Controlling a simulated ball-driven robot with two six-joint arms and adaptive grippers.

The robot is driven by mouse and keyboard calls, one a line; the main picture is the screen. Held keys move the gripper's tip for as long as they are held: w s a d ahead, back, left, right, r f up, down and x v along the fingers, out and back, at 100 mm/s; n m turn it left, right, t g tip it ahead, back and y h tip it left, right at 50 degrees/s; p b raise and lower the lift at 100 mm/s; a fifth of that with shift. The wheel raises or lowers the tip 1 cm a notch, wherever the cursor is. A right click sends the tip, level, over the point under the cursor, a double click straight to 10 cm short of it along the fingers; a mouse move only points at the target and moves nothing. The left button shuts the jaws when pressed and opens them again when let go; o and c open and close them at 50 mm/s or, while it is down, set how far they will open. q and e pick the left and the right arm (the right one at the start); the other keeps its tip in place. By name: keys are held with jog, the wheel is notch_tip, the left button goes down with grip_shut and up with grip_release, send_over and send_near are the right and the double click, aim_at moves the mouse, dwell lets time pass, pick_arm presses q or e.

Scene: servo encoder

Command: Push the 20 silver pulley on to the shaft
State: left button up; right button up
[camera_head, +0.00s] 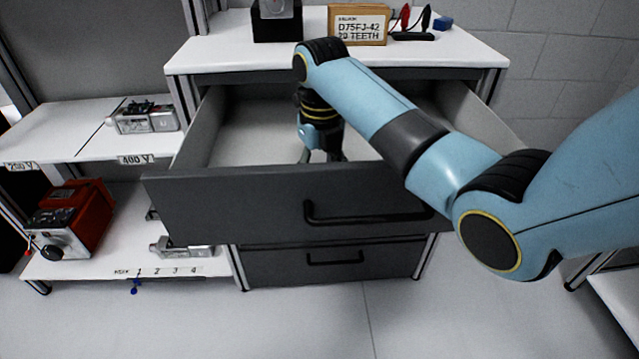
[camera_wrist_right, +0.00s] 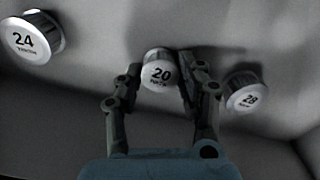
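The silver pulley marked 20 (camera_wrist_right: 157,73) lies in the open drawer (camera_wrist_right: 75,100), its white labelled face towards the right wrist camera. My right gripper (camera_wrist_right: 162,70) is open, with one finger on each side of this pulley. I cannot tell whether either finger touches it. In the head view my right arm reaches down into the drawer (camera_head: 215,205), and the gripper (camera_head: 322,155) is partly hidden behind the drawer front. The pulleys are hidden there. I cannot make out a shaft. My left gripper is not in view.
Pulleys marked 24 (camera_wrist_right: 30,42) and 28 (camera_wrist_right: 245,97) lie either side of the 20 pulley. On the worktop (camera_head: 220,55) stand a black block (camera_head: 277,28) with a silver part, a labelled box (camera_head: 358,25) and red and black clips (camera_head: 410,22). Shelves stand left.

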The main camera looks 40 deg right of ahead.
grip_shut()
notch_tip(320, 180, up, 7)
jog(key=p, duration=0.6)
jog(key=shift+r, duration=0.1)
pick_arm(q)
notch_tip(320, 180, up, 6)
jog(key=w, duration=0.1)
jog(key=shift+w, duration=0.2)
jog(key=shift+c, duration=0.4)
